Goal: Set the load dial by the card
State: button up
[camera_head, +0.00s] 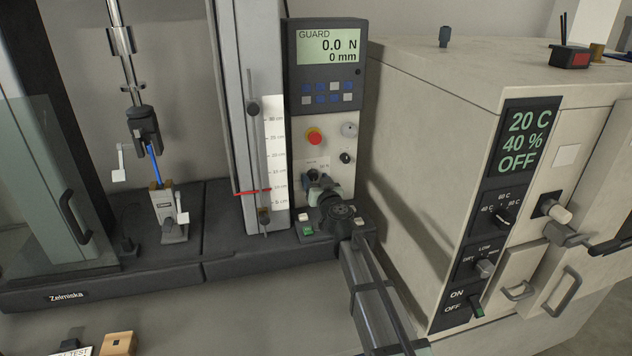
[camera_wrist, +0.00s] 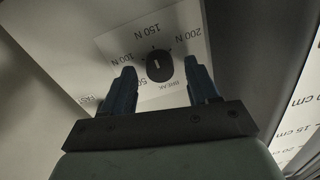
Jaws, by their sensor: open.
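The load dial is a dark oval knob (camera_wrist: 159,67) on a pale panel, with 50, 100 N, 150 N, 200 N and BREAK printed around it. A short white mark on the knob runs roughly up and down in the wrist view; I cannot tell which label it indicates. My gripper (camera_wrist: 159,72) is open, one finger on each side of the knob, with visible gaps. In the head view my gripper (camera_head: 317,182) is at the panel below the red button and hides most of the dial. A partly visible card (camera_head: 74,352) reading "TEST" is cut off at bottom left.
The display (camera_head: 329,50) above reads GUARD, 0.0 N, 0 mm. A red button (camera_head: 314,136) sits above my gripper. A scaled column (camera_head: 273,160) stands close at left. A beige cabinet (camera_head: 440,130) stands at right. A clamped blue sample (camera_head: 154,163) is farther left.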

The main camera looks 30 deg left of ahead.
jog(key=v, duration=1.4)
jog(key=shift+a, duration=0.15)
